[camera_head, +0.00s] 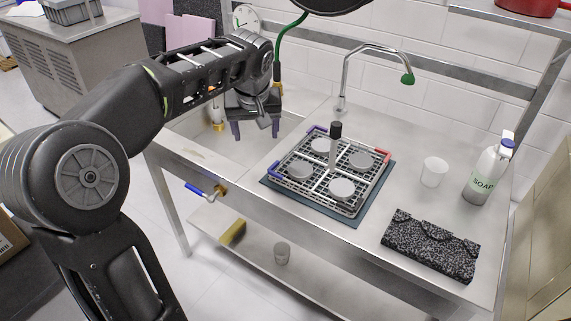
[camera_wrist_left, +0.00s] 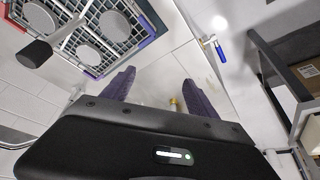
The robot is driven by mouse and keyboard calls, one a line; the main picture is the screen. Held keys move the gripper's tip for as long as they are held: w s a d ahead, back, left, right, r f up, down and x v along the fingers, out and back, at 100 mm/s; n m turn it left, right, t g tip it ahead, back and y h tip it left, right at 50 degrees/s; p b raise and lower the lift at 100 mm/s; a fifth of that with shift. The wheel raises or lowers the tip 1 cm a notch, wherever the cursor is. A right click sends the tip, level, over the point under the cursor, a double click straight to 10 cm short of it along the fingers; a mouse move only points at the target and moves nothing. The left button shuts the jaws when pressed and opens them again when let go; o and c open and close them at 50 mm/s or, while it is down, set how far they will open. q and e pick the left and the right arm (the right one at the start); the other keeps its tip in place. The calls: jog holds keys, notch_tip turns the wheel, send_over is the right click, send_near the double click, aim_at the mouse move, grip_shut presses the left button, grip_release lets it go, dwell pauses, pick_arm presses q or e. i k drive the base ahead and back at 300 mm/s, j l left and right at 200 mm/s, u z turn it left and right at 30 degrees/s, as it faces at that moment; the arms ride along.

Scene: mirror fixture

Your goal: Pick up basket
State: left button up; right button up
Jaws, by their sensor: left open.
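The basket (camera_head: 313,193) is a shallow wire rack with blue and red corner and edge pieces and an upright black handle (camera_head: 335,136). It sits on a dark mat on the steel counter and holds several pale round discs. It also shows at the upper left of the left wrist view (camera_wrist_left: 112,62), with its handle. My left gripper (camera_head: 256,132) is open and empty, above the sink area to the left of the basket and apart from it. Its two purple fingers (camera_wrist_left: 158,92) show spread in the left wrist view. My right gripper is not in view.
A sink basin (camera_head: 215,150) lies left of the basket, and a curved faucet (camera_head: 372,50) stands behind it. A blue-handled valve (camera_head: 203,191) sticks out at the counter's front.

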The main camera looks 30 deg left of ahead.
aim_at(334, 131)
jog(key=u, duration=0.65)
jog(key=i+j+z, duration=0.1)
jog(key=z, duration=0.35)
jog(key=j+z, duration=0.2)
jog(key=z, duration=0.3)
jog(key=i+j+z, duration=0.1)
jog(key=z, duration=0.35)
jog(key=j, duration=0.1)
